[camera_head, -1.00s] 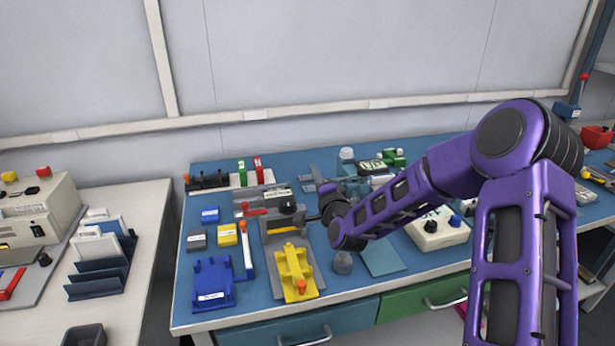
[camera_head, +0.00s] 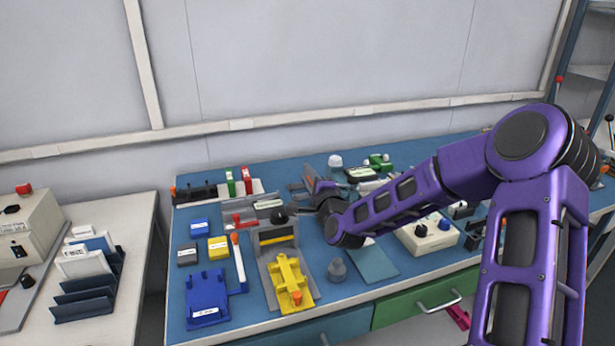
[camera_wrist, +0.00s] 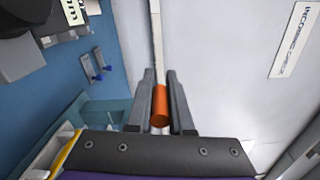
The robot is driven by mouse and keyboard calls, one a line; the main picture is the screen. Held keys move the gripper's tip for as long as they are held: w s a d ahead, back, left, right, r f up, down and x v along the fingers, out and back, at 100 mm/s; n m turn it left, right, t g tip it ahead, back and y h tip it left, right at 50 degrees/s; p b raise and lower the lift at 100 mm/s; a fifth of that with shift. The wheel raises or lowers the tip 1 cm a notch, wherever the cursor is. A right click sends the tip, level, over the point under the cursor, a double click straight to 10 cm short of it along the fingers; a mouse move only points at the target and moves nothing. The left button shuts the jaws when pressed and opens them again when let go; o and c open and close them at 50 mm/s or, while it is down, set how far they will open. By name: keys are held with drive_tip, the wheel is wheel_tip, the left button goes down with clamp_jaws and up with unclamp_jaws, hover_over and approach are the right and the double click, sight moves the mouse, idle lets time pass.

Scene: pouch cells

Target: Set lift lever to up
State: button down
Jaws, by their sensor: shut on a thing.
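In the wrist view, my gripper (camera_wrist: 160,78) has its two dark fingers on either side of an orange cylindrical knob (camera_wrist: 160,106), shut on it. I take this for the grip of the lift lever; the lever's shaft and base are hidden. In the head view, my gripper (camera_head: 306,208) reaches left over the bench behind the yellow fixture (camera_head: 290,280), next to a black round knob (camera_head: 280,215). The held knob cannot be made out there.
The blue bench (camera_head: 255,312) carries a blue block (camera_head: 207,300), small yellow (camera_head: 218,246) and blue (camera_head: 199,227) blocks, a grey cone (camera_head: 337,270) and a white control box (camera_head: 428,236). A side table (camera_head: 110,315) with a rack (camera_head: 88,285) stands left.

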drive_tip(key=shift+r, duration=0.1)
drive_tip(key=c, duration=0.8)
unclamp_jaws()
drive_tip(key=p+v, duration=0.9)
drive_tip(key=v, duration=0.8)
drive_tip(key=shift+s+p, duration=0.2)
drive_tip(key=shift+p, duration=0.2)
